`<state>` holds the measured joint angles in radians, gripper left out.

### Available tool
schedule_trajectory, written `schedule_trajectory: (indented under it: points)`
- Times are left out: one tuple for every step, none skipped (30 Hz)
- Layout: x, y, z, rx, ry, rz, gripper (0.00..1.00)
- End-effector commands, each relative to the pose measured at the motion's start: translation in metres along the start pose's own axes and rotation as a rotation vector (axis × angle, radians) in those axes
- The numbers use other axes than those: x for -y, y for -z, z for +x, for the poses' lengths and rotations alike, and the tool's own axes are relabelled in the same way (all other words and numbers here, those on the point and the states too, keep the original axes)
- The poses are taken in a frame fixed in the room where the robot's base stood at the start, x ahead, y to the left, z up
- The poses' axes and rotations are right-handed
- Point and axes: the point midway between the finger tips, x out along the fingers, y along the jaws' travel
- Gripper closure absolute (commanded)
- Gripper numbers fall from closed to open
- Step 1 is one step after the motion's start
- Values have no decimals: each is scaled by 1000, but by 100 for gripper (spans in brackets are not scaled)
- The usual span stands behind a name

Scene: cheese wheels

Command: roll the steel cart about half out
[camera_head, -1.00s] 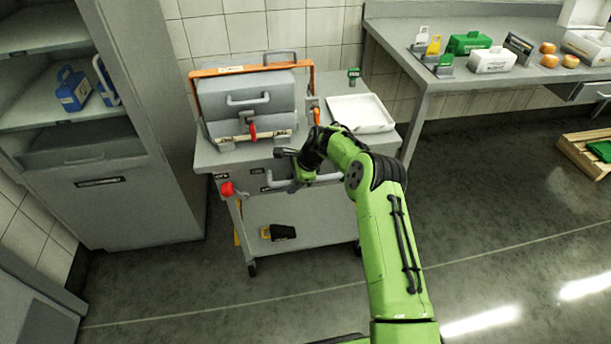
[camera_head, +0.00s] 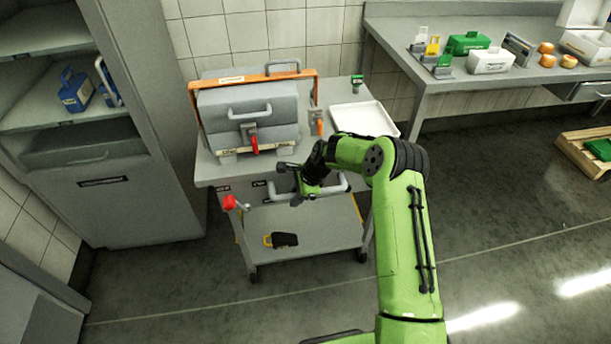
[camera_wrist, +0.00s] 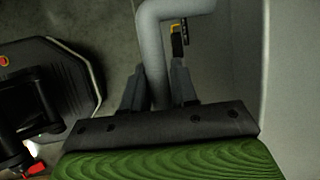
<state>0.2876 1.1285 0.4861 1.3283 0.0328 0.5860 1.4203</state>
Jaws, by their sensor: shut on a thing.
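The steel cart (camera_head: 212,174) stands against the tiled wall, its front towards me. It has a grey top, a lower shelf and dark wheels. Its pale bar handle (camera_head: 335,189) crosses the front. My gripper (camera_head: 299,188) is at this handle, in front of the cart. In the wrist view the grey handle bar (camera_wrist: 151,52) runs down between the fingers of my gripper (camera_wrist: 160,85), which are shut on it. My arm hides part of the cart's right front.
On the cart are a grey press-like machine (camera_head: 249,106) with an orange frame and a white tray (camera_head: 365,119). A red knob (camera_head: 229,202) juts at the front left. A cabinet (camera_head: 130,205) stands left, a workbench (camera_head: 440,77) right. The floor in front is clear.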

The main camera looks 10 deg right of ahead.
Motion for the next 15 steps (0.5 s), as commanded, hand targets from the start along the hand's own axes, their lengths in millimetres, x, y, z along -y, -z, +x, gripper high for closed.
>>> schedule_trajectory:
  points:
    - [-4,0,-1,-1,-5,1,100]
    - [-6,0,-1,-1,-4,1,100]
    - [-8,0,-2,-1,-3,1,100]
    - [-9,0,-2,-1,-3,1,100]
    - [-11,0,-2,-1,-3,0,100]
    - [-12,0,-2,-1,-2,0,100]
    - [-13,0,-2,-1,-2,0,100]
    - [-14,-1,-2,-1,-2,0,100]
    - [-14,0,-2,-1,-1,0,100]
    - [-14,0,-2,-1,-1,0,100]
    - [-15,0,-2,-1,-1,0,100]
    - [-17,-1,-3,-1,-2,0,100]
    - [-19,-1,-3,-1,-3,1,100]
    - [-20,-1,-4,-1,-2,1,100]
    - [-23,-1,-4,-1,-3,1,100]
